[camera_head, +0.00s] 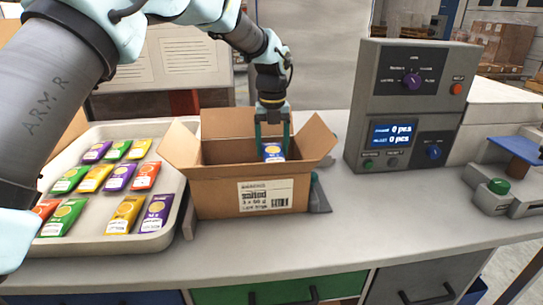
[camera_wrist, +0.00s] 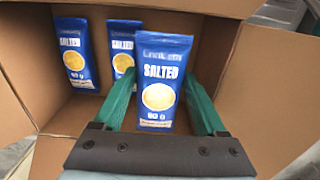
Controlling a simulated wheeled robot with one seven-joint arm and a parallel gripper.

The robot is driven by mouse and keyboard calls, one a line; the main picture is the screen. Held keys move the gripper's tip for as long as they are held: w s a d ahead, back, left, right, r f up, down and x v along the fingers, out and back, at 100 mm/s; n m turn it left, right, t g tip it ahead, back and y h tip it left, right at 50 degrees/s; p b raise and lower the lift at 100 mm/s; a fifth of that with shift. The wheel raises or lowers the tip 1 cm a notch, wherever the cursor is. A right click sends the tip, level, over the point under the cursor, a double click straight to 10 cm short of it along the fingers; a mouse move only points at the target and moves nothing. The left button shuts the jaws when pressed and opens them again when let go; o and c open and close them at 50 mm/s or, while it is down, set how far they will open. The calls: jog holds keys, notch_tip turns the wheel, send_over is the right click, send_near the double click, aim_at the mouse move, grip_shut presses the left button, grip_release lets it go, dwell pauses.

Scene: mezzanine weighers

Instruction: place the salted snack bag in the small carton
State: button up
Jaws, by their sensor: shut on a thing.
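My gripper (camera_head: 272,135) points down into the open small carton (camera_head: 218,192) in the head view. It is shut on a blue salted snack bag (camera_head: 272,153), whose top shows just above the carton's front wall. In the wrist view the held bag (camera_wrist: 160,65) sits upright between the green fingers, with its label facing the camera. Two more blue salted bags are inside the carton: one at the far left (camera_wrist: 76,58) and one (camera_wrist: 122,40) partly hidden behind the left finger. The held bag looks nearer to the camera than these two.
A light tray (camera_head: 165,238) at left holds several purple, green, yellow and red-orange bags. A grey weigher console (camera_head: 408,105) with a lit display stands right of the carton. A device with a green button (camera_head: 498,186) is at far right. The front counter is clear.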

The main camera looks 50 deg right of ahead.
aim_at(272, 157)
jog(key=shift+f+p, duration=0.35)
jog(key=shift+f, duration=1.25)
jog(key=shift+f, duration=0.3)
jog(key=shift+f, duration=0.3)
jog(key=o, duration=1.3)
jog(key=shift+r, duration=0.1)
notch_tip(272, 157, up, 13)
jog(key=shift+r+b, duration=0.1)
jog(key=shift+b, duration=1.05)
